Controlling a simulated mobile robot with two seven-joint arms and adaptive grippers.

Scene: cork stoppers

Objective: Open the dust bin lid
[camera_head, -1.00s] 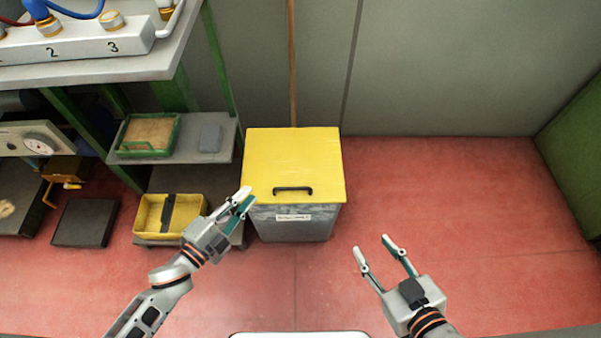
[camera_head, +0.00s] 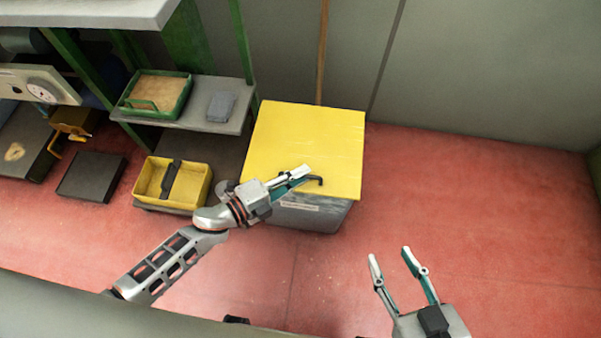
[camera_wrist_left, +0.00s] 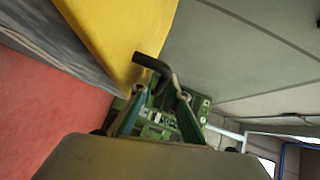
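The dust bin has a flat yellow lid (camera_head: 305,140) with a black handle (camera_head: 316,180) near its front edge, over a grey body (camera_head: 305,213). The lid lies closed on the body. My left gripper (camera_head: 303,173) is at the handle and hides most of it from the head view. In the left wrist view, the handle (camera_wrist_left: 151,64) is just ahead of the fingertips, which are apart; contact cannot be told. My right gripper (camera_head: 390,254) is open and empty, to the right of the bin and nearer to me.
A shelf with a green tray (camera_head: 156,112) and a grey block (camera_head: 221,106) stands left of the bin. A yellow tool box (camera_head: 195,187) is below it. A wooden pole (camera_head: 322,55) rises behind the bin. The red floor (camera_head: 480,190) to the right is clear.

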